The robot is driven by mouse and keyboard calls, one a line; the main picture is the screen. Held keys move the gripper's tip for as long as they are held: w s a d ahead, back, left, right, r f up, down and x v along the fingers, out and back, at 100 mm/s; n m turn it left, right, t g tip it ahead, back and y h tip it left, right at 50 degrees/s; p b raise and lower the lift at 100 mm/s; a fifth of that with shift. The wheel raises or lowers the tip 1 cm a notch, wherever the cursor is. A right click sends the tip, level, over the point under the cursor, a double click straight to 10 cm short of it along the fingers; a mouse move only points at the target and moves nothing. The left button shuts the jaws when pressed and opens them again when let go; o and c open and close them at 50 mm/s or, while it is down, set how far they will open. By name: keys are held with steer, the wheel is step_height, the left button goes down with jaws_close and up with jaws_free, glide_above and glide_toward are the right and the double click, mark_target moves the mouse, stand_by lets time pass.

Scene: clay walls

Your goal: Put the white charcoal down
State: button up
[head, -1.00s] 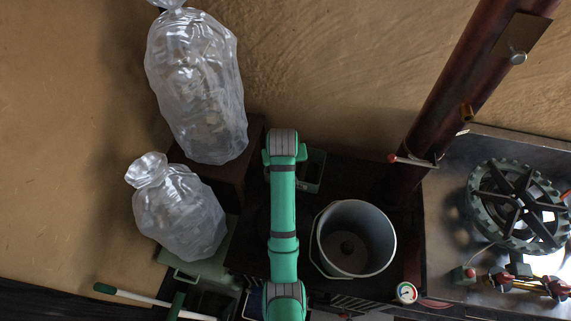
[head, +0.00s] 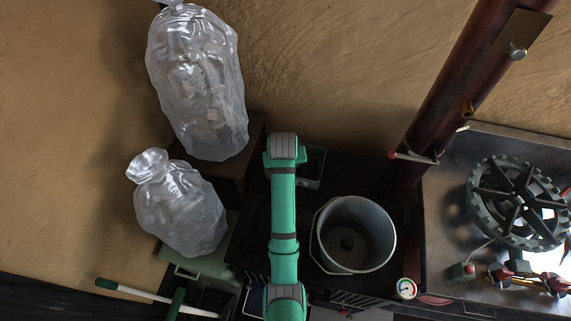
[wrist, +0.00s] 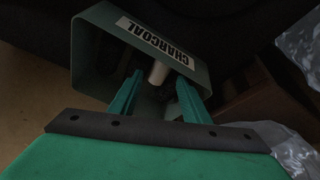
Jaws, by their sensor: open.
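In the wrist view, a green box (wrist: 84,55) with a white label reading "CHARCOAL" lies ahead of my gripper. The pale piece of white charcoal (wrist: 158,72) shows at the box's mouth, between the tips of my gripper (wrist: 160,82). The two green fingers stand apart on either side of it, with their tips inside the box opening. The box's inside is dark, so what the white charcoal rests on is hard to tell. In the head view, a green bin (head: 313,166) shows partly behind my arm, and my gripper is hidden.
A grey bucket (head: 325,240) with a dark lump inside stands right of my arm. Two clear plastic bags (head: 198,85) are at the left. A dark red pipe (head: 465,95) rises at the right, near a metal bench (head: 450,200) with a black-spoked wheel (head: 515,203).

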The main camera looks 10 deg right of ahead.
steer(key=v, duration=0.7)
steer(key=shift+r, duration=0.4)
steer(key=shift+f, duration=0.1)
